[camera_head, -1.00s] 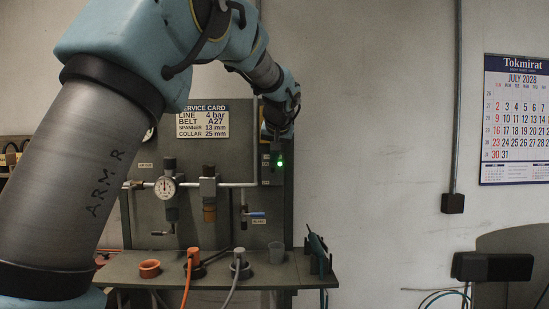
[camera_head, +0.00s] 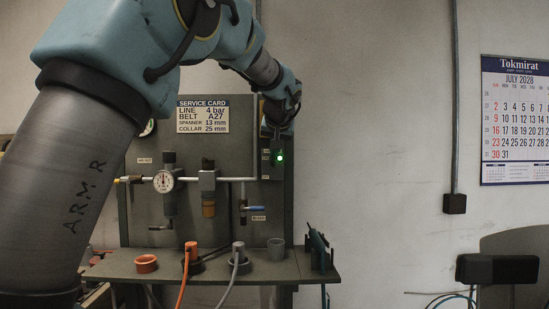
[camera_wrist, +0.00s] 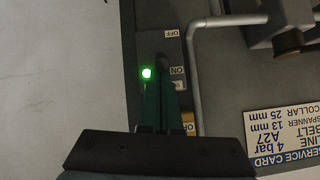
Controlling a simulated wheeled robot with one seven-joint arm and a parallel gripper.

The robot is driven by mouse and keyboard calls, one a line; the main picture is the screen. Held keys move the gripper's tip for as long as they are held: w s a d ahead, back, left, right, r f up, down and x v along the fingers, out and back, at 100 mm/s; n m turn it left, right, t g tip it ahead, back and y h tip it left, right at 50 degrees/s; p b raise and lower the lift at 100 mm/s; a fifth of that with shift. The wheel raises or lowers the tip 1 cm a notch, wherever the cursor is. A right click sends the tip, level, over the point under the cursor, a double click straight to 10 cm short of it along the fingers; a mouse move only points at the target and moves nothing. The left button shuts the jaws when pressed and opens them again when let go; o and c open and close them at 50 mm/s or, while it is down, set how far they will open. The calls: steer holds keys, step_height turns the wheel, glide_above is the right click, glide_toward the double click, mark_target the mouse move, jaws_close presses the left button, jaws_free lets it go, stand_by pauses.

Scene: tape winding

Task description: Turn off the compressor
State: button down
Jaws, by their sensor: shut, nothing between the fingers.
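The compressor's switch box (camera_head: 266,157) is a small dark box at the upper right of the grey panel, with a green lamp (camera_head: 280,158) lit. In the wrist view, which is upside down, the lit lamp (camera_wrist: 147,73) sits beside a grey plate (camera_wrist: 172,50) marked OFF and ON. My gripper (camera_head: 275,135) is just above the box in the head view. In the wrist view, my gripper's (camera_wrist: 160,82) dark green fingers are shut and empty, overlapping the plate near the ON mark. The switch lever is hidden or too dark to make out; I cannot tell whether the fingers touch it.
Left of the box are a pressure gauge (camera_head: 164,181), pipes and a blue-handled valve (camera_head: 252,208). A shelf (camera_head: 215,268) below holds orange and grey fittings and a teal tool (camera_head: 317,245). A service card (camera_head: 203,115) is above.

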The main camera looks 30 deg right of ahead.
mark_target(274, 166)
steer(key=shift+s+f+t+b, duration=0.15)
steer(key=shift+f+t+b, duration=0.2)
steer(key=shift+b, duration=1.15)
steer(key=f+t+b, duration=0.1)
steer(key=b, duration=0.5)
steer(key=s+f+t+h+b, duration=0.1)
steer(key=b, duration=0.6)
steer(key=f+t+b, duration=0.1)
steer(key=b, duration=0.6)
steer(key=shift+s+a+t+h, duration=0.15)
steer(key=shift+a+t+h, duration=0.1)
steer(key=shift+a+h, duration=0.1)
steer(key=f+t+b, duration=0.1)
steer(key=b, duration=0.5)
steer(key=t+h+b, duration=0.1)
steer(key=t+b, duration=0.1)
steer(key=b, duration=0.5)
steer(key=f+t+h+b, duration=0.1)
steer(key=b, duration=0.6)
steer(key=shift+s+a+f+n+t, duration=0.2)
steer(key=shift+s+f+n+t, duration=0.1)
steer(key=shift+f+t, duration=0.1)
steer(key=shift+b, duration=0.75)
steer(key=shift+f, duration=0.1)
